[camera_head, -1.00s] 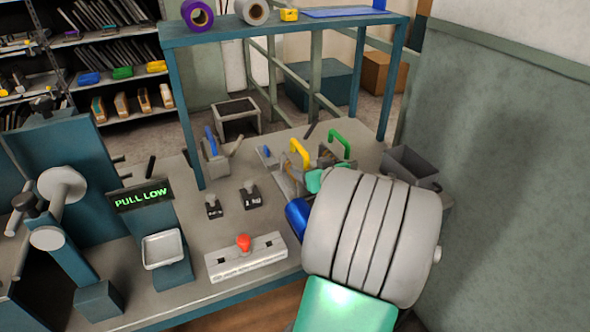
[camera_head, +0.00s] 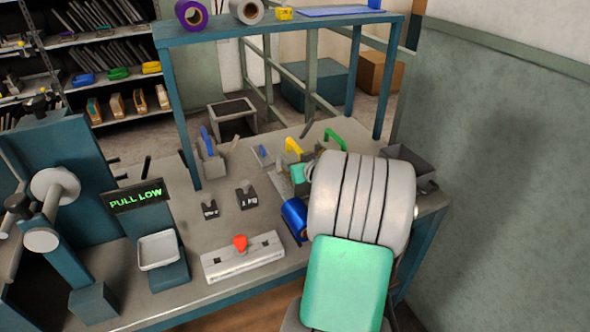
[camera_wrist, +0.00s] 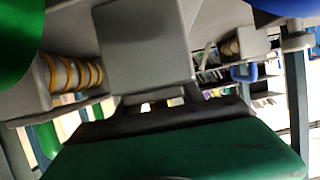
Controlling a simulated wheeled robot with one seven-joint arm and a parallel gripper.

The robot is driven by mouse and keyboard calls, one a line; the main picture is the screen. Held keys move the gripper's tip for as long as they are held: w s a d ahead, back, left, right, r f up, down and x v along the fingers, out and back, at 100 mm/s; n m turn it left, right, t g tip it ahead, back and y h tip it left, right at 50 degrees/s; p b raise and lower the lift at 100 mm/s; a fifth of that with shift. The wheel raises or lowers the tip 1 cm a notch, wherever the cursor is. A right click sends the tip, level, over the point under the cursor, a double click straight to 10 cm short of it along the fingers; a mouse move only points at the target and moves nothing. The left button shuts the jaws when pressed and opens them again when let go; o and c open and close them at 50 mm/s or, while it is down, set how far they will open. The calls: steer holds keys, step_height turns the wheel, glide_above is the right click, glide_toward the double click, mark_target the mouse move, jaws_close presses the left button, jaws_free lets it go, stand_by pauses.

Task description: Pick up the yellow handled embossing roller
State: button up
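The yellow handle (camera_head: 293,147) of the embossing roller shows toward the back right of the workbench in the head view. A green handle (camera_head: 336,137) stands to its right. The yellow roller's lower part is partly hidden by my arm and the things around it. The wrist view shows a broad green surface and dark edge close up, but no clear fingertips. A roller-like part with brass-yellow rings (camera_wrist: 72,74) lies at its left; I cannot tell which tool it belongs to.
A blue-handled tool (camera_head: 208,143) stands left on the workbench (camera_head: 220,232). A white block with a red knob (camera_head: 241,255), two small dark weights and a blue cylinder (camera_head: 294,218) lie nearer. An overhead shelf (camera_head: 280,30) spans the back; a grey wall is right.

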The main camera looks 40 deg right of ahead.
jaws_close()
stand_by(0.4)
steer(key=shift+r, duration=0.2)
steer(key=shift+r, duration=0.1)
